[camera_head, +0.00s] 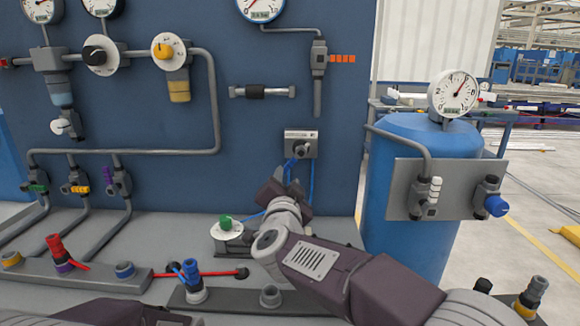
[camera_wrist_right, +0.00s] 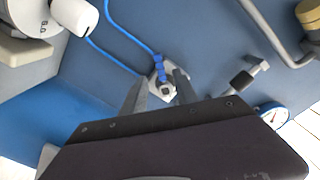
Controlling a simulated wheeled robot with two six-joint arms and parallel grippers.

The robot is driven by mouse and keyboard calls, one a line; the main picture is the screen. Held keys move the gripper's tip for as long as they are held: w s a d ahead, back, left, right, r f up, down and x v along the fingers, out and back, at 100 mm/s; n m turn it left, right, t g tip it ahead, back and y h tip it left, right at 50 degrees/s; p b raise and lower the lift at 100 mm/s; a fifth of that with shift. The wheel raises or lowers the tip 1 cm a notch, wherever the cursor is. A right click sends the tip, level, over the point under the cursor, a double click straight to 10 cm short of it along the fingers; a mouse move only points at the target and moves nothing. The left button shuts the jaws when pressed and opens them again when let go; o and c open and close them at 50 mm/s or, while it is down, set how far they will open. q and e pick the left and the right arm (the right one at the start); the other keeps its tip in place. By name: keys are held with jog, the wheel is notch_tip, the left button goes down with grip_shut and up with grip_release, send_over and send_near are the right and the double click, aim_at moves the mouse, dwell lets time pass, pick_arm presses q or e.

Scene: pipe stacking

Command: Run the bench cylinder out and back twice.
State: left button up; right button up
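A grey valve with a knob (camera_head: 303,148) is on the blue panel, with blue hoses below it. In the right wrist view the knob (camera_wrist_right: 165,90) lies between my right gripper's fingers (camera_wrist_right: 160,84), which are apart; contact cannot be told. In the head view my right gripper (camera_head: 286,190) is just below the valve, its fingers partly hidden. A horizontal cylinder-like piece with a dark middle (camera_head: 262,91) is on the panel above; I cannot tell whether it is the bench cylinder. Dark parts of my left arm show at the bottom left; its fingertips are not clear.
A green knob on a white disc (camera_head: 226,223) stands on the bench left of my right arm. Red, blue and capped fittings line the front. A blue tank (camera_head: 405,235) with a gauge (camera_head: 454,94) stands at right. Pipes and gauges cover the panel's left.

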aim_at(288, 167)
jog(key=w, duration=0.8)
jog(key=shift+w, duration=0.35)
grip_shut()
dwell(0.9)
